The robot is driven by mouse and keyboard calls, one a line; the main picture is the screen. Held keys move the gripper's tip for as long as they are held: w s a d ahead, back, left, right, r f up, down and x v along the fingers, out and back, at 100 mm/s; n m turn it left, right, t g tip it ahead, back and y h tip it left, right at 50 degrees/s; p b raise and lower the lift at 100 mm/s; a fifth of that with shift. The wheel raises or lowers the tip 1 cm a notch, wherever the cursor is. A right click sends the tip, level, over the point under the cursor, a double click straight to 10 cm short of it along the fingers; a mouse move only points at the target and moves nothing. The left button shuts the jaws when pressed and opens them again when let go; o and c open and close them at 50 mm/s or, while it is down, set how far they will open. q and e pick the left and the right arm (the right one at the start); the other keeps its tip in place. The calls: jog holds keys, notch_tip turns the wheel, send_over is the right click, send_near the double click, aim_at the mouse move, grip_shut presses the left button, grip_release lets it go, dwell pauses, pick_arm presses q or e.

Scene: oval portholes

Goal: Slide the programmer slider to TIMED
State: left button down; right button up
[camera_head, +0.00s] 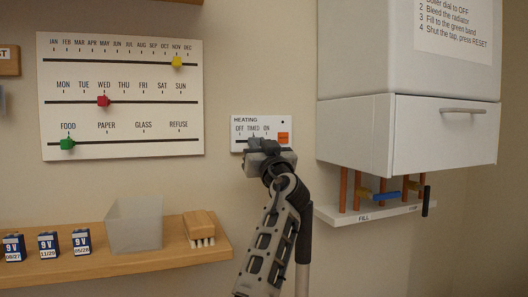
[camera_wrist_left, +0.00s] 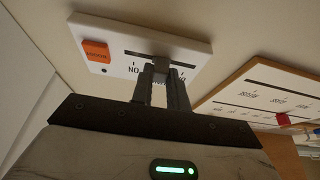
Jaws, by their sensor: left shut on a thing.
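The white HEATING programmer panel (camera_head: 240,148) is on the wall, with OFF, TIMED and ON labels above a dark slot. It shows upside down in the left wrist view (camera_wrist_left: 118,32). My left gripper (camera_head: 255,143) is at the slot, roughly below the TIMED label. In the left wrist view its two fingers (camera_wrist_left: 162,72) are shut on the slider's grey knob (camera_wrist_left: 161,54) at the slot. The fingers hide most of the knob and part of the lettering, so its exact position is hard to tell. My right gripper is not in view.
An orange button (camera_head: 283,138) sits at the panel's right. A calendar board (camera_head: 120,150) with coloured sliders hangs at left. A white boiler cabinet (camera_head: 400,130) juts out at right. A wooden shelf (camera_head: 130,267) with batteries, a clear holder and a brush is below left.

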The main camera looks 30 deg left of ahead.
aim_at(253, 121)
pick_arm(q)
jog(key=c, duration=1.4)
grip_release()
jog(key=shift+o, duration=0.2)
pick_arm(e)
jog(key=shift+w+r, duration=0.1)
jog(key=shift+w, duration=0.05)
pick_arm(q)
jog(key=shift+r, duration=0.1)
jog(key=shift+r, duration=0.35)
jog(key=r, duration=0.3)
jog(key=shift+s+d, duration=0.2)
jog(key=s+d+r+b, duration=0.1)
jog(key=s+d+r, duration=0.6)
jog(key=s+r, duration=0.2)
jog(key=shift+s+d, duration=0.2)
jog(key=shift+s, duration=1)
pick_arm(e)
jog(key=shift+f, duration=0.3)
